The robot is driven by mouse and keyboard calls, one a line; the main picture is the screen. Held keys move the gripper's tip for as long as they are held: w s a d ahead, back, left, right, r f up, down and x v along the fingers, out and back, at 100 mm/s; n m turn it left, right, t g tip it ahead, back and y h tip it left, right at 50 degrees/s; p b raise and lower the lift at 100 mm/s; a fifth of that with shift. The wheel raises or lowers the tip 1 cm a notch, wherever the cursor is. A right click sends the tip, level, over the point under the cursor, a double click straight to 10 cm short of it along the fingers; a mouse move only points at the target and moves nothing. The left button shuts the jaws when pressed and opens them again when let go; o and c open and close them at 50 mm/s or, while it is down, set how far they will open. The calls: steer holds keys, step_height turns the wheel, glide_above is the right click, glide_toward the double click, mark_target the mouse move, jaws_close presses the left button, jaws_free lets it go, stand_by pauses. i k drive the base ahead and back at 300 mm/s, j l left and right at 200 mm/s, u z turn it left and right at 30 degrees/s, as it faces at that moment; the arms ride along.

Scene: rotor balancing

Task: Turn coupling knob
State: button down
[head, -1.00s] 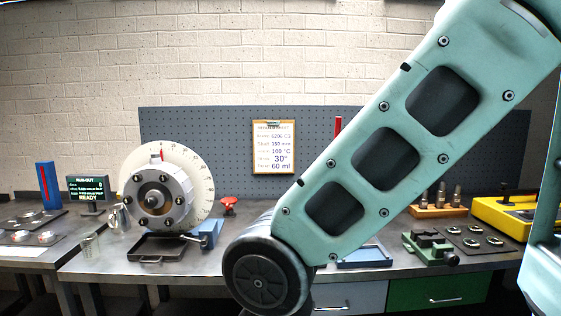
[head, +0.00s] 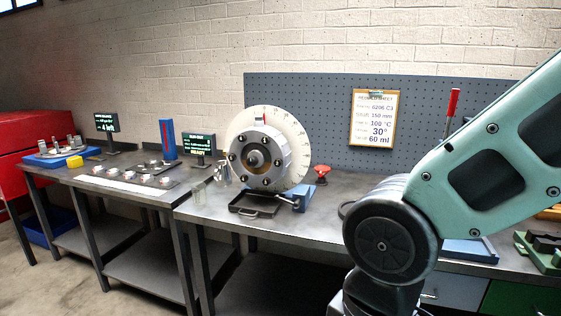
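The coupling is the grey round hub (head: 254,158) with several dark bolts and a central shaft, in front of a large white graduated disc (head: 298,143). It stands upright on the bench behind a black tray (head: 256,205). A red mark shows at the disc's top. A red knob-like part (head: 321,173) stands on the bench right of the disc; I cannot tell whether it is the coupling knob. My arm fills the right side, apart from the hub. My gripper is outside the view.
A small screen (head: 199,150) and a blue block (head: 167,139) stand left of the disc. Metal parts lie on the left bench (head: 133,177). A clipboard sheet (head: 372,118) hangs on the pegboard. A red cabinet (head: 35,135) stands far left. Floor (head: 60,285) at lower left is clear.

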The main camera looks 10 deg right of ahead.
mark_target(252, 160)
steer(key=i+u, duration=0.15)
steer(key=u, duration=0.25)
steer(key=i+u, duration=0.15)
steer(key=u, duration=0.3)
steer(key=i+l+u, duration=0.1)
steer(key=u, duration=0.3)
